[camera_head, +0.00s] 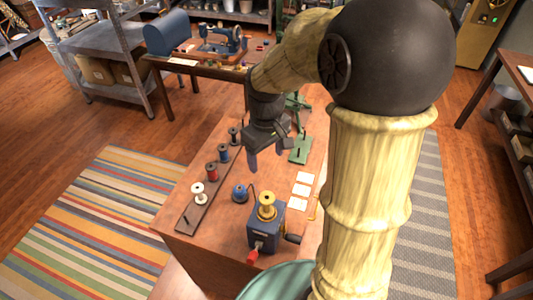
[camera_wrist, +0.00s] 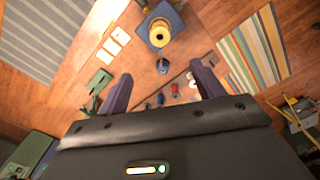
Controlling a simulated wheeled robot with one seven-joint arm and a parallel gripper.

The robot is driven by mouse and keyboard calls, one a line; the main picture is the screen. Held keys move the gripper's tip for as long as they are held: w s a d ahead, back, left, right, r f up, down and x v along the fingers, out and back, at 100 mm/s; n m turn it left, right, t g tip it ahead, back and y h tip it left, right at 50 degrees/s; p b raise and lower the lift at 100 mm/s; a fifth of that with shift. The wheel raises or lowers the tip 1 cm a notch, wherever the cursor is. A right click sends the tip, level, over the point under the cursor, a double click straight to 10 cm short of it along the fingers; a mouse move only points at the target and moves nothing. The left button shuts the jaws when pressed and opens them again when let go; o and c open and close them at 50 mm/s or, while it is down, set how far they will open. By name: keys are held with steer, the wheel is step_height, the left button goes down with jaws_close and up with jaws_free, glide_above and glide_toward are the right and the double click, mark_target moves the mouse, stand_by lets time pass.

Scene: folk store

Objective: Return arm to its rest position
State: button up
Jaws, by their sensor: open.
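My arm stands at the right of the head view, with a pale bamboo-like column and a black elbow. My gripper (camera_head: 267,163) hangs over the wooden table (camera_head: 188,247), pointing down. In the wrist view its two purple-grey fingers (camera_wrist: 160,90) stand wide apart, and nothing is between their tips. Below it, a blue winder box (camera_head: 264,228) with a yellow spool (camera_head: 267,207) on top stands near the table's front; it also shows at the top of the wrist view (camera_wrist: 150,43). The gripper looks clear of these things.
A spool rack (camera_head: 183,222) with several spools runs along the table's left. A small blue item (camera_head: 240,192), white cards (camera_head: 298,204) and a green stand (camera_head: 301,150) are on the table. Behind stands another table with a sewing machine (camera_head: 220,42). Striped rugs (camera_head: 90,220) lie on the floor.

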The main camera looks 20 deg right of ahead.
stand_by(0.4)
steer(key=s+f+m+t+b, duration=0.2)
steer(key=s+f+m+b, duration=0.1)
steer(key=s+f, duration=0.4)
steer(key=shift+s+d+f+m+t, duration=0.15)
steer(key=shift+s+f+m+t, duration=0.15)
steer(key=shift+m, duration=0.6)
steer(key=shift+s, duration=0.1)
